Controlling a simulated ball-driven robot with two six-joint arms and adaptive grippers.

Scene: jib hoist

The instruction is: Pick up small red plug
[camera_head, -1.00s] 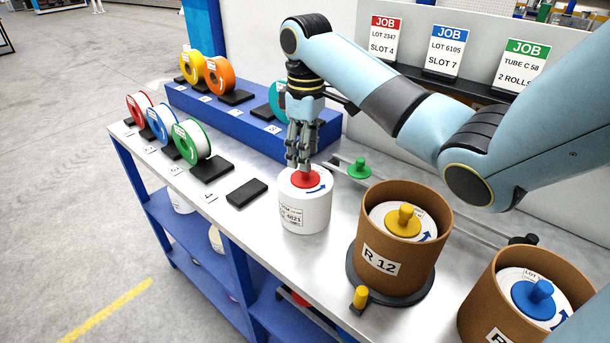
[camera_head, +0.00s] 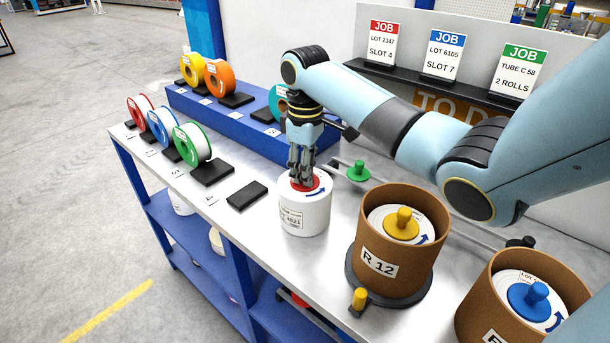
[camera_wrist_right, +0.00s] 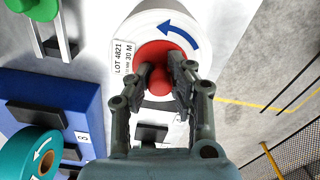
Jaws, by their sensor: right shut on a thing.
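The small red plug (camera_head: 316,185) sits in the top of a white roll (camera_head: 305,215) labelled 4821 on the metal bench. My right gripper (camera_head: 301,183) points down over it with its fingers at the plug's knob. In the right wrist view the red plug (camera_wrist_right: 150,85) shows as a disc with a knob between the two fingers (camera_wrist_right: 163,80), which are shut on it. The plug still lies at the roll's top face, beside a blue curved arrow. My left gripper is in no view.
Cardboard tubes with a yellow plug (camera_head: 402,222) and a blue plug (camera_head: 536,297) stand to the right. A green plug (camera_head: 358,171) is behind the roll. Coloured spools line the blue step (camera_head: 240,119) and bench at left. A black pad (camera_head: 246,195) lies left of the roll.

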